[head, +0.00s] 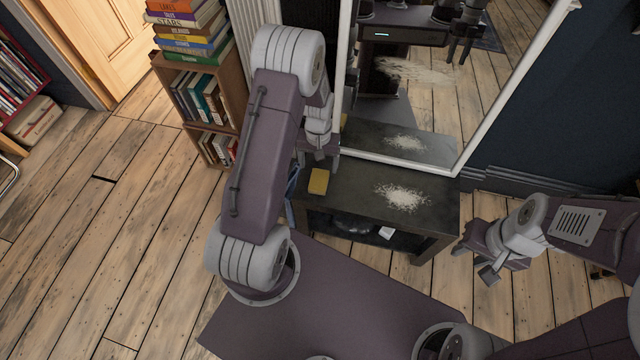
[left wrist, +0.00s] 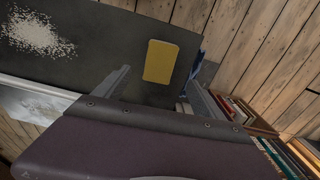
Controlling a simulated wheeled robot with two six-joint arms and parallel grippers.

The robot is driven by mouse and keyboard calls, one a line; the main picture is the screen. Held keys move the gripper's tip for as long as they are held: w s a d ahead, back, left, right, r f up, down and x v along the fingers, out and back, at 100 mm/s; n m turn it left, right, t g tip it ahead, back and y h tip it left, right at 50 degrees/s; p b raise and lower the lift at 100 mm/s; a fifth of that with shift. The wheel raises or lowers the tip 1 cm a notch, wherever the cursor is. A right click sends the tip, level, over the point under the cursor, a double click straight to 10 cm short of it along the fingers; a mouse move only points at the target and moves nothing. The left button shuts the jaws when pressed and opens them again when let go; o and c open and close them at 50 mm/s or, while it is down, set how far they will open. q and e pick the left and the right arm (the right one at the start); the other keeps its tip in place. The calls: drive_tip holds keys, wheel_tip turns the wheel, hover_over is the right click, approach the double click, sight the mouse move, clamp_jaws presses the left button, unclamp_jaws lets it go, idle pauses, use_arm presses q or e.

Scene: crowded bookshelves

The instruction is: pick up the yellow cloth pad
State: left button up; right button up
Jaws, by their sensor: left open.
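The yellow cloth pad (head: 319,181) lies flat on the dark low table (head: 352,195), near its left end. In the left wrist view the pad (left wrist: 161,61) shows whole, ahead of and between the two fingers. My left gripper (head: 318,159) is just behind the pad, close to the mirror, partly hidden by its own arm. In the left wrist view the left gripper (left wrist: 160,76) is open and empty. My right gripper (head: 474,262) is off the table's right side, fingers apart, with nothing between them.
A heap of white shreds (head: 404,196) lies on the table, right of the pad. A white-framed mirror (head: 462,165) leans behind and reflects table and heap. A bookcase (head: 240,95) with stacked books stands at the left. Wooden floor (head: 110,240) is clear at left.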

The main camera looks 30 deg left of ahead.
sight(319, 179)
use_arm(q)
wheel_tip(319, 179, down, 3)
drive_tip(key=shift+f+b, duration=0.15)
drive_tip(key=shift+b, duration=0.65)
drive_tip(key=shift+f, duration=0.3)
wheel_tip(319, 179, down, 5)
drive_tip(key=b, duration=0.2)
drive_tip(key=shift+s+d+f+b, duration=0.1)
drive_tip(key=shift+s+b, duration=0.05)
drive_tip(key=shift+b, duration=0.2)
